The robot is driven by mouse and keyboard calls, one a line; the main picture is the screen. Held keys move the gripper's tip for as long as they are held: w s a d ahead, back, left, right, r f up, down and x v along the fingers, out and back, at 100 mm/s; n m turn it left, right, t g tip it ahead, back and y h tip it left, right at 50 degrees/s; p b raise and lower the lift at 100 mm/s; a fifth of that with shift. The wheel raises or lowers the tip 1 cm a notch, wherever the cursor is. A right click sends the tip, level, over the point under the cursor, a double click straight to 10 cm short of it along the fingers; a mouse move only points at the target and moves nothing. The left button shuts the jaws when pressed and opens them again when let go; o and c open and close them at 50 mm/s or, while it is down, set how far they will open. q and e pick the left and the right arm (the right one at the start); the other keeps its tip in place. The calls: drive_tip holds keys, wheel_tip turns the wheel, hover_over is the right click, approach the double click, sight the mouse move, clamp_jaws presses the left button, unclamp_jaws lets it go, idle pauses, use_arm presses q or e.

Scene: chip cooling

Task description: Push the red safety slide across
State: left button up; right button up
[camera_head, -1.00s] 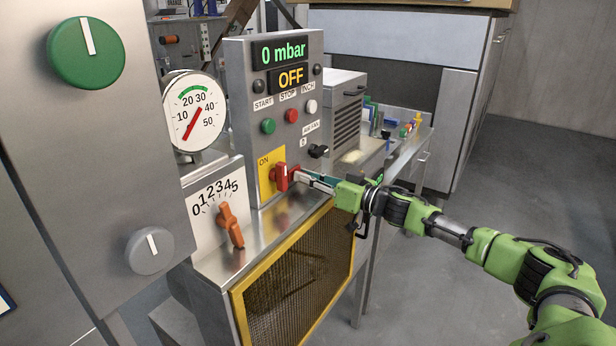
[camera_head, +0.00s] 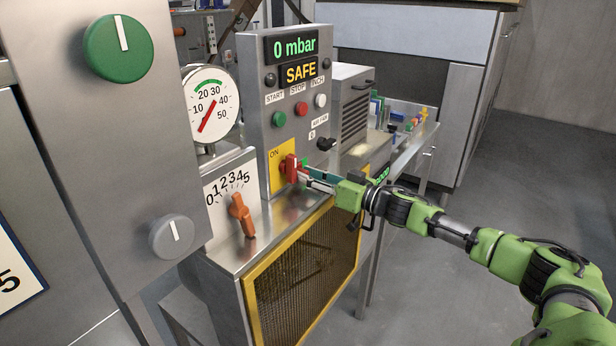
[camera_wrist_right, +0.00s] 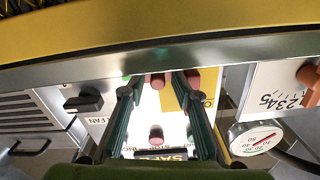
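The red safety slide (camera_head: 290,168) sits on the yellow ON plate (camera_head: 276,160) at the lower part of the grey control panel (camera_head: 252,70). A green patch (camera_head: 305,163) shows just right of the slide. The amber display (camera_head: 299,71) reads SAFE. My right gripper (camera_head: 303,179) is at the slide's right side, close against it; exact contact cannot be told. In the right wrist view, the fingers of my right gripper (camera_wrist_right: 156,84) stand apart, with reddish parts between and beside the tips. My left gripper is not in view.
Above the slide are the green START (camera_head: 279,119), red STOP (camera_head: 301,109) and white INCH (camera_head: 320,101) buttons. A black knob (camera_head: 326,144) is right of the slide. An orange lever (camera_head: 241,214) and a gauge (camera_head: 210,105) are left. The steel ledge runs below.

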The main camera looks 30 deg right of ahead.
drive_tip(key=shift+s, duration=0.1)
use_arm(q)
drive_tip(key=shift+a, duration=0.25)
use_arm(e)
drive_tip(key=v, duration=0.7)
drive_tip(key=shift+s, duration=0.4)
drive_tip(key=shift+d, duration=0.2)
idle(0.4)
